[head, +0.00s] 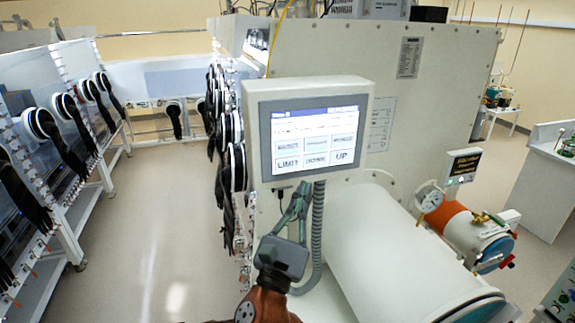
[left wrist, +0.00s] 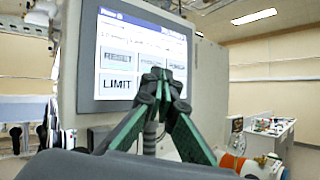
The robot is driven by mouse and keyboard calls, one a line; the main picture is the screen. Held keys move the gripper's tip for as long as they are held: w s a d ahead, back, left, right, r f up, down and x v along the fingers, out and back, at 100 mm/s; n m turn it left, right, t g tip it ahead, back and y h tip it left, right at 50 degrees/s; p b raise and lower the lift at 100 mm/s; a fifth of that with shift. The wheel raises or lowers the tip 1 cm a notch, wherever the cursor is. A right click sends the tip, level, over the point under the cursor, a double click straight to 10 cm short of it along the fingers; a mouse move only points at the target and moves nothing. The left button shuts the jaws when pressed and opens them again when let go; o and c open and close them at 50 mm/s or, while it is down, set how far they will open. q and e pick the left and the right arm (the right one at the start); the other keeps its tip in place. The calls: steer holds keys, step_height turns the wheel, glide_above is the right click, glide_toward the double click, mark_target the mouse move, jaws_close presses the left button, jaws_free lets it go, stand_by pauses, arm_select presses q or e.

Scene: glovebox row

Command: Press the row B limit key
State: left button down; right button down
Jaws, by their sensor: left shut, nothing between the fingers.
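The LIMIT key (head: 288,163) is at the lower left of a lit touch screen (head: 314,115) on a white panel box. It also shows in the left wrist view (left wrist: 118,84), left of my fingertips. I cannot read a row B label. My left gripper (head: 301,190) points up, just below the screen's lower edge in the head view. Its fingers are shut and empty. In the left wrist view the fingertips (left wrist: 162,75) overlap the middle column of keys. I cannot tell how far they are from the glass. My right gripper is not in view.
A grey hose (head: 317,230) hangs below the panel box. A large white cylinder (head: 385,255) lies to the right, with a pressure gauge (head: 429,200) beside it. Black gloves (head: 62,150) hang along the left gloveboxes. The aisle floor (head: 155,220) is clear.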

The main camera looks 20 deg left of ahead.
arm_select(q)
steer(key=b, duration=0.3)
glide_toward(295, 157)
steer(key=x, duration=0.5)
steer(key=shift+s+d, duration=0.2)
steer(key=shift+d, duration=0.05)
stand_by(1.2)
steer(key=shift+w+a, duration=0.25)
steer(key=shift+w, duration=0.1)
